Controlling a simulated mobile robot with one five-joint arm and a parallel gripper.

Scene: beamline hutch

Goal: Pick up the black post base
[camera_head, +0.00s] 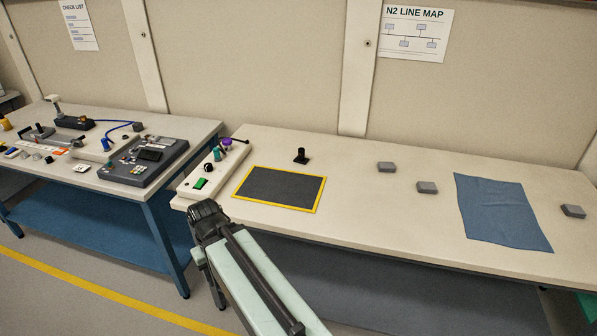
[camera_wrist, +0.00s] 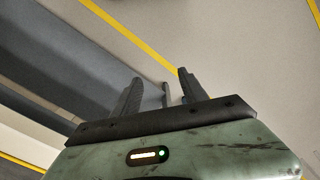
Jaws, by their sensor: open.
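The black post base (camera_head: 301,155) stands upright on the right-hand table, just behind a dark mat with a yellow border (camera_head: 280,188). My gripper (camera_head: 205,212) is in front of the table's left front edge, to the left of and nearer than the post base, well apart from it. In the wrist view my gripper (camera_wrist: 158,88) has its two fingers spread with nothing between them. The wrist view shows floor and table structure; the post base is not in it.
A pale panel with a green switch and purple knob (camera_head: 213,168) lies left of the mat. Several grey blocks (camera_head: 427,187) and a blue cloth (camera_head: 502,212) lie to the right. A second table (camera_head: 62,172) with equipment stands left. A wall is behind.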

